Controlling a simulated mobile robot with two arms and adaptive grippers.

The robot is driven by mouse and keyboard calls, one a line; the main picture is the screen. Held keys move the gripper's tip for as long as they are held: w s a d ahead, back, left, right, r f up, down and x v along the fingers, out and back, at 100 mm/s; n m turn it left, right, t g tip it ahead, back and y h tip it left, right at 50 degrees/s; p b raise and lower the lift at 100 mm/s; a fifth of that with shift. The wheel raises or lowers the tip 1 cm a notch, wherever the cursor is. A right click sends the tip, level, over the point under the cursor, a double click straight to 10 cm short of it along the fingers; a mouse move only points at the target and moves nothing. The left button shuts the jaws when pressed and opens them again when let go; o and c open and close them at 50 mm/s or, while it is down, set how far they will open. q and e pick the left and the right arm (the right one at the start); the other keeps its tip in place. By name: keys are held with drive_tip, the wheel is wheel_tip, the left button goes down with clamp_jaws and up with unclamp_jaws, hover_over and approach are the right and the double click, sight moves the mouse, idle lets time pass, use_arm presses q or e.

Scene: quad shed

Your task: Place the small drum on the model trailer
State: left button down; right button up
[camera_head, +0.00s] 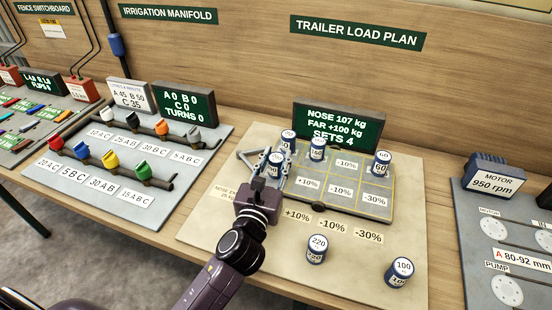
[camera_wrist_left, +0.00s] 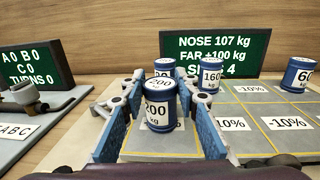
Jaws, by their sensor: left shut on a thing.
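My left gripper (camera_head: 268,172) is shut on a blue drum with white ends (camera_head: 275,159), marked 200 kg in the left wrist view (camera_wrist_left: 159,106). The drum is upright between the blue finger pads, over the near-left part of the model trailer (camera_head: 373,203), a grey deck with yellow grid lines. I cannot tell whether its base touches the deck. Behind it, one drum (camera_head: 288,136) stands partly hidden, with a 160 kg drum (camera_head: 318,149) beside it. A 60 kg drum (camera_head: 381,163) stands at the deck's far right. My right gripper is not in view.
A 220 drum (camera_head: 316,249) and a 100 drum (camera_head: 398,272) stand on the board in front of the trailer. A green screen (camera_head: 339,128) behind reads NOSE 107 kg, FAR +100 kg, SETS 4. The irrigation board (camera_head: 150,205) lies left, the motor board (camera_head: 475,235) right.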

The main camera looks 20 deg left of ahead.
use_arm(q)
drive_tip(key=c, duration=1.5)
unclamp_jaws()
drive_tip(key=shift+f, duration=0.1)
drive_tip(key=s, duration=0.3)
drive_tip(key=s+b, duration=0.1)
drive_tip(key=s, duration=0.6)
drive_tip(key=shift+s+d+b, duration=0.25)
drive_tip(key=shift+s+b, duration=0.05)
drive_tip(key=shift+s, duration=0.1)
drive_tip(key=shift+s+r, duration=0.2)
drive_tip(key=shift+s, duration=0.45)
drive_tip(key=shift+r, duration=0.1)
